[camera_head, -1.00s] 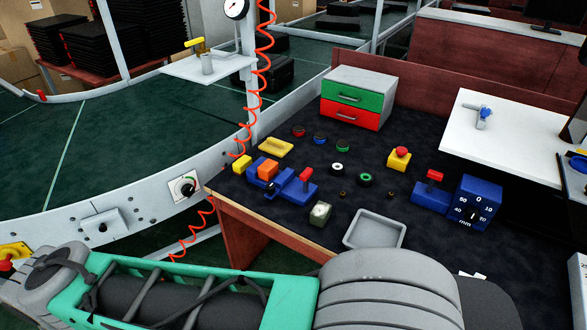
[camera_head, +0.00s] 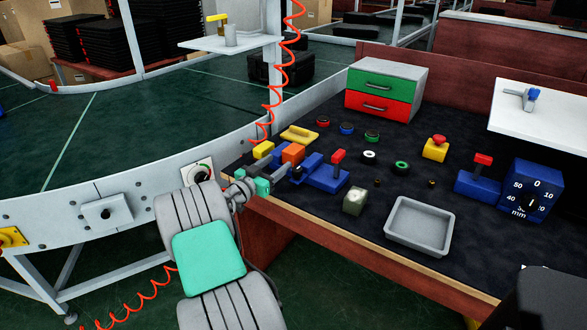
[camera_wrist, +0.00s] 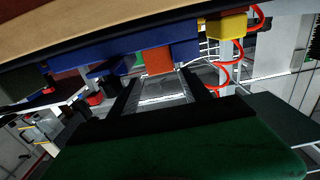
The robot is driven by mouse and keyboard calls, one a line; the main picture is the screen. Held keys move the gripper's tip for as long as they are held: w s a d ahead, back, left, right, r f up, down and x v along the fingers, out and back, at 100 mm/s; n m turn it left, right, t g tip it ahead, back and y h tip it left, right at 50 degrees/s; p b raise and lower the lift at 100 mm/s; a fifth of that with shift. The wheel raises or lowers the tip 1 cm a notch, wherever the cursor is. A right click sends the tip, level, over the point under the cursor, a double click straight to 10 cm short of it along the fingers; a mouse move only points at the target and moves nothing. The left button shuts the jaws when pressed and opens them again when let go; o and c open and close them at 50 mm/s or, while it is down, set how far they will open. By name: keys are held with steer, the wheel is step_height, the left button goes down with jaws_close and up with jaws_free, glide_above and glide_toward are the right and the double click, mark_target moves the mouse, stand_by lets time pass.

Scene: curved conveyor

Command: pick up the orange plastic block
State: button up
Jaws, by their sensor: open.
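The orange plastic block (camera_head: 293,153) sits among blue parts near the left edge of the dark worktable, behind a yellow block (camera_head: 263,149) to its left. My gripper (camera_head: 292,170) is at the table edge, just in front of the orange block and pointing at it. The arm partly hides the area below it. In the wrist view, which looks upside down, the two dark fingers of my gripper (camera_wrist: 163,80) are apart. The orange block (camera_wrist: 158,61) shows beyond and between their tips, under a blue part (camera_wrist: 110,50). I cannot tell the exact gap.
The curved conveyor (camera_head: 130,130) and a coiled red hose are on the left.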

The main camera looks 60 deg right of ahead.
mark_target(287, 154)
steer(key=d, duration=0.5)
steer(key=s+d, duration=0.1)
steer(key=d, duration=0.1)
steer(key=shift+s+d+r, duration=0.1)
steer(key=shift+d+r, duration=0.1)
steer(key=shift+c, duration=0.6)
steer(key=c, duration=1.1)
steer(key=shift+r, duration=0.1)
